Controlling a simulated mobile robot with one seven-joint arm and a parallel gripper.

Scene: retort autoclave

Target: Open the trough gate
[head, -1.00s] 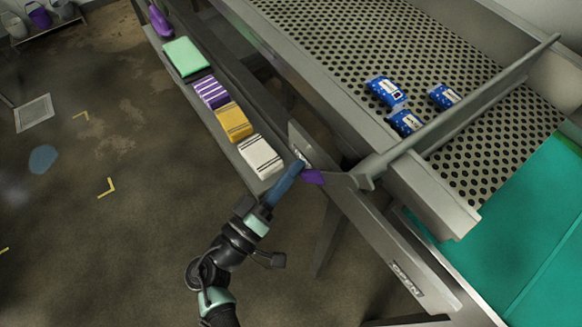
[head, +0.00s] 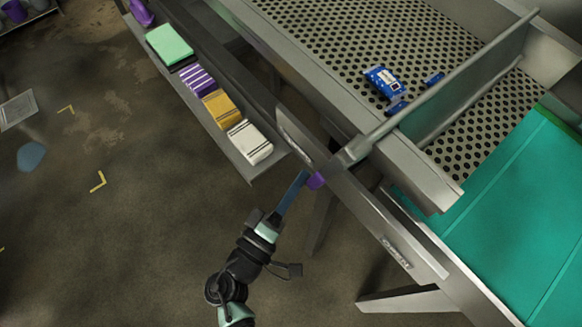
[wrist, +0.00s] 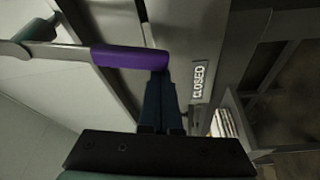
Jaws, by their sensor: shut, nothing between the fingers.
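The trough gate (head: 470,88) is a grey plate under a long bar, standing across the perforated trough (head: 330,50). Its lever has a purple grip (head: 316,181) at the trough's near side, and the grip also shows in the wrist view (wrist: 128,57). My gripper (head: 304,175) is shut and empty, its blue fingertips right beside the purple grip; I cannot tell if they touch. In the wrist view the fingertips (wrist: 160,82) lie at the grip's end, near a CLOSED label (wrist: 199,80). An OPEN label (head: 397,252) is farther right along the side rail.
Blue packets (head: 382,80) lie on the trough behind the gate, some partly hidden by it. A green belt (head: 500,220) lies past the gate. A side shelf (head: 215,135) holds green, purple, yellow and white stacks.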

